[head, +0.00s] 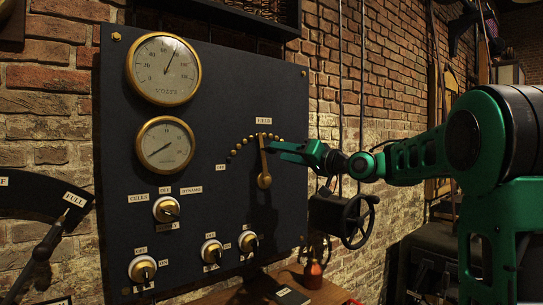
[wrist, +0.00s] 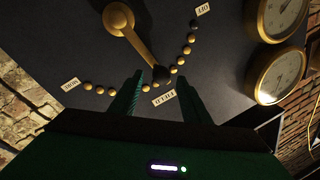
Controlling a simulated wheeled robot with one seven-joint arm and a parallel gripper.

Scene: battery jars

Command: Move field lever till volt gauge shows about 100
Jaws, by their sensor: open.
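The brass field lever (head: 263,163) is on the dark panel and points nearly straight up, its tip just below the FIELD label (head: 263,121). In the wrist view the lever (wrist: 134,40) ends in a dark knob (wrist: 160,74) on the arc of brass studs. My green gripper (head: 273,148) is at the lever's upper end. In the wrist view its fingers (wrist: 162,80) are open, one on each side of the knob; contact is unclear. The volt gauge (head: 164,69) has its needle pointing up and slightly right, short of the 100 mark.
A second gauge (head: 165,146) sits below the volt gauge. Several rotary switches, one being the cells switch (head: 166,209), are lower on the panel. A black handwheel (head: 358,222) stands right of the panel, below my arm.

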